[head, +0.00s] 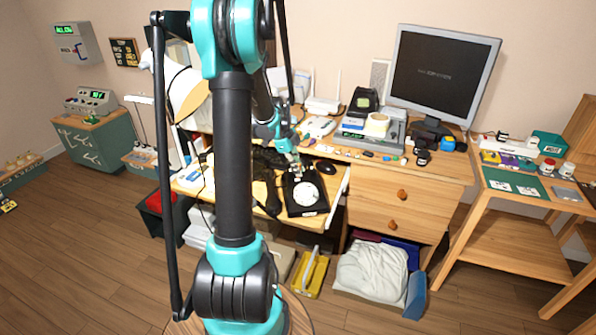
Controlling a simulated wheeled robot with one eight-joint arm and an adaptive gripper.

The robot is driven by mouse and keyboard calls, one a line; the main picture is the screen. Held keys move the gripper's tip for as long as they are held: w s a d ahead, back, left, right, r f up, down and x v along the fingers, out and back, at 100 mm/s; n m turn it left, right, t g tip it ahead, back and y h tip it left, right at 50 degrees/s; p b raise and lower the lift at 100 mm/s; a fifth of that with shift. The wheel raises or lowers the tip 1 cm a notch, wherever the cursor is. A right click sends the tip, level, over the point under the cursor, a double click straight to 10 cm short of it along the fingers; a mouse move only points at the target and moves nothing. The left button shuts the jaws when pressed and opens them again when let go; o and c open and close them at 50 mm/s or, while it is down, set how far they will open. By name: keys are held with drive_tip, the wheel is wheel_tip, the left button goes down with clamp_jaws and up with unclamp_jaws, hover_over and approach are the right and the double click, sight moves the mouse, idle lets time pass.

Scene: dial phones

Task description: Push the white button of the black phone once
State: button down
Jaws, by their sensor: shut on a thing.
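The black phone (303,201) stands on the pulled-out drawer or shelf of the wooden desk, with a white round dial (307,193) on its face. My gripper (295,167) is at the phone's far end, above or against its top part. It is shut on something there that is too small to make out. My arm comes down to it from the upper left. The white button is too small to pick out, and my gripper covers part of the phone's far end.
The wooden desk (401,191) holds a monitor (443,70), a grey desk telephone (370,132) and small items. A black mouse (326,167) lies right of my gripper. Dark clutter (262,160) is left of the phone. A yellow box (311,276) stands on the floor below.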

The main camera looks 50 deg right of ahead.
drive_tip(key=shift+s+a+r, duration=0.2)
drive_tip(key=shift+s+r, duration=0.1)
drive_tip(key=shift+r, duration=0.5)
drive_tip(key=shift+s+a+r, duration=0.25)
drive_tip(key=shift+s+r, duration=0.05)
drive_tip(key=shift+r, duration=0.5)
drive_tip(key=shift+s+a+r, duration=0.2)
drive_tip(key=shift+s+r, duration=0.1)
drive_tip(key=shift+r, duration=0.5)
drive_tip(key=shift+w+a+f+n+h, duration=0.15)
drive_tip(key=shift+w+a+f+n, duration=0.9)
drive_tip(key=shift+w+a+f, duration=1.1)
drive_tip(key=shift+w+a+f+n+h, duration=0.2)
drive_tip(key=shift+w+a+f+n, duration=0.9)
drive_tip(key=shift+w+a+f, duration=1)
drive_tip(key=shift+w+a+f+n+h, duration=0.15)
drive_tip(key=shift+w+a+f+n, duration=0.9)
drive_tip(key=shift+w+a+f, duration=1.05)
drive_tip(key=shift+a+f, duration=0.25)
drive_tip(key=shift+f, duration=0.8)
drive_tip(key=c, duration=1.5)
unclamp_jaws()
drive_tip(key=shift+o, duration=0.2)
